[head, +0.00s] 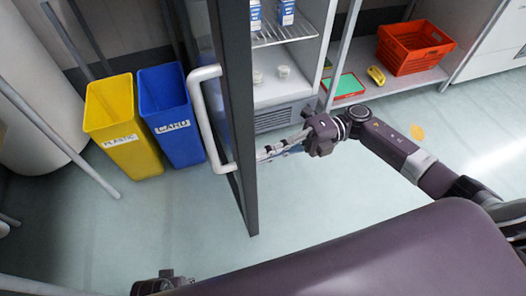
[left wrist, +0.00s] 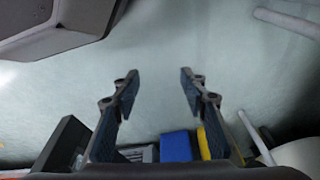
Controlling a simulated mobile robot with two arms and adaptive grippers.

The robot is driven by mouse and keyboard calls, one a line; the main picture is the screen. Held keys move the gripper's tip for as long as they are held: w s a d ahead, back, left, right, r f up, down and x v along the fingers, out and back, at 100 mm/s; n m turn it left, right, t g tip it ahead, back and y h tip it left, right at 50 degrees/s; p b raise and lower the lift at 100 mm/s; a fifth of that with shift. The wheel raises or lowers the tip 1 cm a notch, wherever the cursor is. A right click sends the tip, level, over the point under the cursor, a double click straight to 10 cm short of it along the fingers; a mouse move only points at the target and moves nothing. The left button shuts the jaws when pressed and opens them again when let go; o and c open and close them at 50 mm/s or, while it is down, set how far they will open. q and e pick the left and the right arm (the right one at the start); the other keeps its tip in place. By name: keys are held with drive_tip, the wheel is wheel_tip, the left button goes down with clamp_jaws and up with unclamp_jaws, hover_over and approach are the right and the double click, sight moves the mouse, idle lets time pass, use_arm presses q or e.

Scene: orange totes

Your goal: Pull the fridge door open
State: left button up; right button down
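The fridge door (head: 234,110) has a dark frame and stands swung open, seen nearly edge-on in the head view. Its white bar handle (head: 207,120) is on the door's left face. The fridge (head: 290,95) is white inside, with its opening exposed right of the door. My right gripper (head: 270,152) is on the inner side of the door, with its fingertips at or very near the door edge; whether they touch is unclear. My left gripper (left wrist: 160,82) is open and empty above the floor in the left wrist view. Only part of it shows at the bottom of the head view.
A yellow bin (head: 125,130) and a blue bin (head: 172,115) stand left of the door. An orange tote (head: 410,48) sits on a low shelf at right. The floor in front of the fridge is clear.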

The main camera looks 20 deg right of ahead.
sight(229, 167)
drive_tip(key=shift+a, duration=0.25)
drive_tip(key=a, duration=0.2)
drive_tip(key=a+p, duration=0.1)
drive_tip(key=a, duration=0.2)
drive_tip(key=s+a, duration=0.1)
drive_tip(key=a, duration=0.2)
drive_tip(key=shift+r, duration=0.1)
use_arm(q)
drive_tip(key=s+f, duration=0.2)
drive_tip(key=f, duration=0.1)
drive_tip(key=s+f, duration=0.1)
drive_tip(key=shift+a+f+p, duration=0.15)
drive_tip(key=shift+f+p, duration=0.15)
drive_tip(key=shift+f, duration=0.1)
use_arm(e)
drive_tip(key=a, duration=0.7)
drive_tip(key=shift+w, duration=0.15)
drive_tip(key=shift+d, duration=0.15)
